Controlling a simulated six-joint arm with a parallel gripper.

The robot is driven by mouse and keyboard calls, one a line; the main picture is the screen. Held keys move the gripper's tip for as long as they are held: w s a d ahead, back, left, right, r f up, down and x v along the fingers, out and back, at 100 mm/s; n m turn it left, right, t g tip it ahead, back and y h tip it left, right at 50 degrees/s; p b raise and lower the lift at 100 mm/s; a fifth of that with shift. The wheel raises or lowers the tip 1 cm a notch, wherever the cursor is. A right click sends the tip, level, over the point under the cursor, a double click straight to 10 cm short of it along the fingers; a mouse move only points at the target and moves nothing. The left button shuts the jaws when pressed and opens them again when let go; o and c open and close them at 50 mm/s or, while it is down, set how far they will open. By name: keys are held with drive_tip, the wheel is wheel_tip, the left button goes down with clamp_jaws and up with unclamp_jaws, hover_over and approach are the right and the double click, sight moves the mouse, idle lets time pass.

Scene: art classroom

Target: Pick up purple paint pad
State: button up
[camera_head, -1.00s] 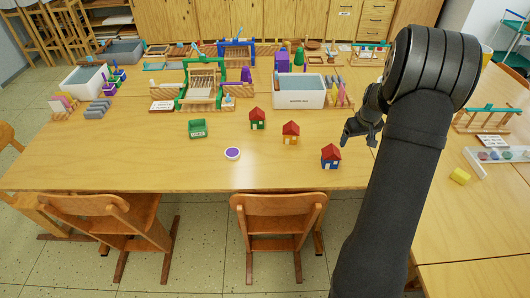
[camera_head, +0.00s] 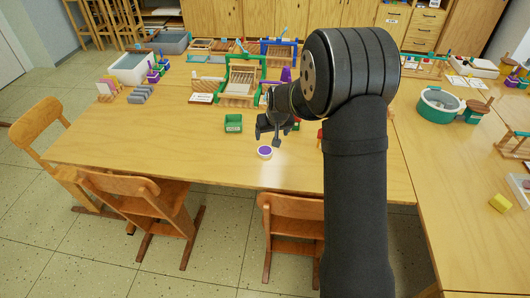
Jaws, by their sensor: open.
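The purple paint pad (camera_head: 265,153) is a small round white-rimmed pad with a purple top. It lies flat on the wooden table (camera_head: 190,150), near the front edge. My gripper (camera_head: 268,140) is open, with its fingers pointing down. In the picture its fingertips are just above and slightly right of the pad. Nothing is between the fingers that I can see. I cannot tell the exact height of the fingers over the table.
A green box (camera_head: 233,123) stands left of my gripper. A loom frame (camera_head: 243,80) is behind. My arm hides most of the small houses. Chairs (camera_head: 140,205) stand at the front edge. The table left of the pad is clear.

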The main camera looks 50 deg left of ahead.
approach(265, 151)
drive_tip(key=f, duration=0.1)
drive_tip(key=w+f, duration=0.1)
drive_tip(key=shift+a+f, duration=0.1)
drive_tip(key=shift+f, duration=0.15)
drive_tip(key=shift+s+a+x, duration=0.15)
drive_tip(key=shift+a+x, duration=0.05)
drive_tip(key=shift+x, duration=1.2)
drive_tip(key=shift+s+a+x, duration=0.1)
drive_tip(key=shift+a+x, duration=0.1)
drive_tip(key=shift+x, duration=1.2)
drive_tip(key=shift+r, duration=0.1)
drive_tip(key=c, duration=1.1)
drive_tip(key=shift+r, duration=0.1)
